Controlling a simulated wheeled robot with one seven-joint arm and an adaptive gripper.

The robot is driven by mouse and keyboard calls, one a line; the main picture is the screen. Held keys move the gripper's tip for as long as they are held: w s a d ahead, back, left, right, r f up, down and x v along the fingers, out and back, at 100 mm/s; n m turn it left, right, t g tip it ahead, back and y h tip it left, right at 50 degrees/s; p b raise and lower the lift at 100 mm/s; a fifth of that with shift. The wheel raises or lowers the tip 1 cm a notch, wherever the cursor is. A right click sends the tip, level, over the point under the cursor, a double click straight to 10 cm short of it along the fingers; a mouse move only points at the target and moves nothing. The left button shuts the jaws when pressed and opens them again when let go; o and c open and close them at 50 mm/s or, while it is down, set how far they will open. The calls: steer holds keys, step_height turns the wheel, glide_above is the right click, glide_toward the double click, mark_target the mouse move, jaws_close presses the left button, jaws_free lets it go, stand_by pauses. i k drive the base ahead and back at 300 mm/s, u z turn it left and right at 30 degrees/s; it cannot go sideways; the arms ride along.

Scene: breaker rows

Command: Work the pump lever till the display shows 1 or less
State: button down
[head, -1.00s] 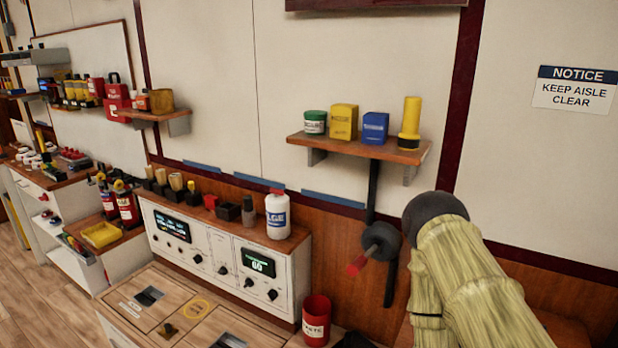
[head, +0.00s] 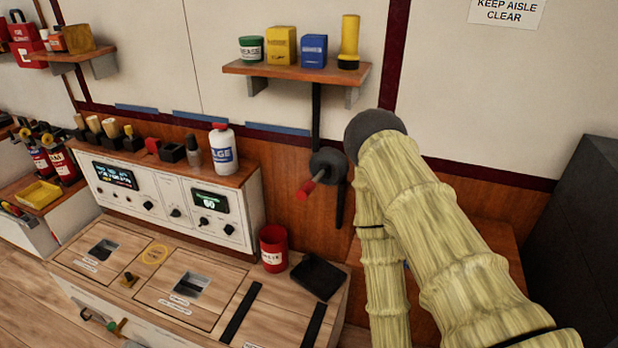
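A lever with a red grip (head: 306,189) sticks out toward me from a round black hub (head: 328,165) on the wood-panelled wall, below the shelf. I take it for the pump lever. The display (head: 208,202) is a small dark screen with green figures on the right half of the white console. It shows a two-digit number, perhaps 60 or 80, too small to read surely. My arm, in a yellowish sleeve, rises to a dark elbow just right of the lever and bends back down. My gripper is out of the picture, so its state is hidden.
A second screen (head: 115,175) is on the console's left half. A white bottle (head: 223,149) stands on the console. A red bin (head: 273,248) and a black tray (head: 317,275) stand on the wooden counter (head: 225,262). A shelf (head: 300,72) with containers hangs above the lever.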

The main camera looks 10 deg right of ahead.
mark_target(303, 194)
steer(key=u, duration=0.5)
steer(key=k, duration=1.25)
steer(key=u, duration=1.2)
steer(key=i, duration=1.25)
steer(key=z, duration=0.7)
steer(key=i, duration=0.55)
steer(key=z, duration=0.55)
